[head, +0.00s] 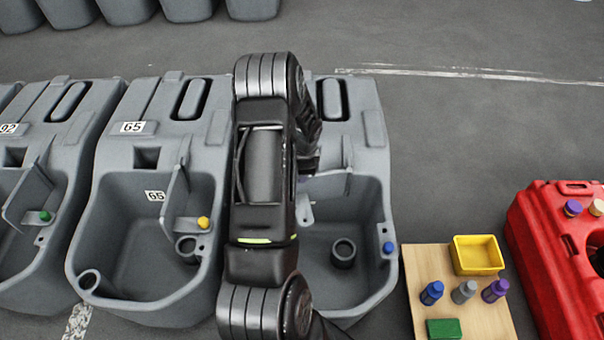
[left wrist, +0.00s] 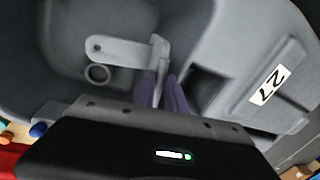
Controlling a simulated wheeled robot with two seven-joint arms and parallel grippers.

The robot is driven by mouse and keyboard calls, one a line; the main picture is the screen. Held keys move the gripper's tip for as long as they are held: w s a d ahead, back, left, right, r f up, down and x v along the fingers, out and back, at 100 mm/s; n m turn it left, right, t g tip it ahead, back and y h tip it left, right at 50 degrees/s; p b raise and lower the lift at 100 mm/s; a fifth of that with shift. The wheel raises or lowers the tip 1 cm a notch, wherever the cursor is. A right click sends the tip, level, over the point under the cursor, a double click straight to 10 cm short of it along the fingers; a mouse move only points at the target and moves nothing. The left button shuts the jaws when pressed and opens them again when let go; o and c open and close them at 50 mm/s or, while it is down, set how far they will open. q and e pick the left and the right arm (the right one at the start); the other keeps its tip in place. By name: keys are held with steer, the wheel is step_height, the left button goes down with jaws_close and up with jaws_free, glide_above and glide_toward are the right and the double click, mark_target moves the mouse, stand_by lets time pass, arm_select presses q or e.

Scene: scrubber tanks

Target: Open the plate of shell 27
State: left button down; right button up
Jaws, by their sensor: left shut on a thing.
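Shell 27 is the grey tank (head: 375,140) at the right end of the row, partly behind my left arm in the head view. Its label 27 (left wrist: 268,86) shows in the left wrist view. The grey plate (left wrist: 120,51), with a hole at its far end, stands out over the basin in that view. My left gripper (left wrist: 162,92) is shut on the plate near its upright end, one purple finger on each side. In the head view my left gripper (head: 308,165) is mostly hidden by its own wrist. A blue cap (head: 388,247) sits on the shell's right rim. My right gripper is not in view.
Shell 65 (head: 120,190) stands close on the left, with a yellow cap (head: 203,223). A wooden board (head: 415,265) with a yellow bin (head: 478,254) and several bottles lies at the right, beside a red case (head: 530,240).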

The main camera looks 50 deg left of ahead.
arm_select(q)
steer(key=c, duration=1.4)
jaws_free()
steer(key=r, duration=0.2)
steer(key=d+r, duration=0.1)
steer(key=r, duration=0.2)
steer(key=r+p, duration=0.1)
steer(key=r, duration=0.1)
steer(key=shift+s+d+r, duration=0.25)
steer(key=shift+s+r, duration=0.05)
